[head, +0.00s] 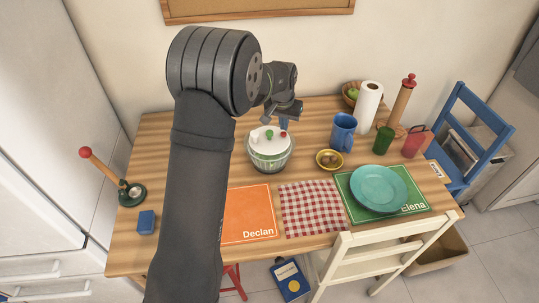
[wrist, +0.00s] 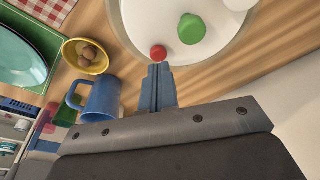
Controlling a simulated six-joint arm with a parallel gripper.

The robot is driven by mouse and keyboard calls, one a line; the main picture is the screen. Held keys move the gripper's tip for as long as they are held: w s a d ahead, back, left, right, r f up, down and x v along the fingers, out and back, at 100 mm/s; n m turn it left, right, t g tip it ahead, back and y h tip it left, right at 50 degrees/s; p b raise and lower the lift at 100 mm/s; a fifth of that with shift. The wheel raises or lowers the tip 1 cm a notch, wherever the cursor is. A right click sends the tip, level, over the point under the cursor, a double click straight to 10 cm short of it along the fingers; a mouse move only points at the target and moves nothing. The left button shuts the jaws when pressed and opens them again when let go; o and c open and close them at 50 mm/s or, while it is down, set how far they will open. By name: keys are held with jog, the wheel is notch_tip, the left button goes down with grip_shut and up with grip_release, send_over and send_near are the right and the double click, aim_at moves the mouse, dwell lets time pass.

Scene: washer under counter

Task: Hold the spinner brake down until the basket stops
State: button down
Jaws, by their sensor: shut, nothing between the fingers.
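The salad spinner (head: 269,160) stands on the wooden table, a clear bowl with a white lid (wrist: 215,45). On the lid are a green knob (head: 269,134) and a small red button (head: 284,134), likely the brake. In the wrist view the green knob (wrist: 191,28) is beyond and right of the red button (wrist: 158,52). My gripper (head: 284,121) is over the lid's back right side. Its blue-grey fingers (wrist: 157,72) are shut and empty, tips right by the red button. I cannot tell whether they touch it. The basket's motion cannot be judged.
A yellow bowl (head: 329,159), blue mug (head: 342,132), green cup (head: 382,140) and paper towel roll (head: 367,107) stand right of the spinner. A teal plate (head: 378,188) lies at the front right. Orange (head: 247,214) and checked (head: 311,207) mats lie in front.

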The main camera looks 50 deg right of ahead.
dwell(0.4)
jog(key=shift+f, duration=1)
dwell(0.7)
dwell(0.6)
jog(key=shift+r, duration=3.5)
jog(key=shift+f, duration=3.05)
jog(key=shift+r, duration=0.1)
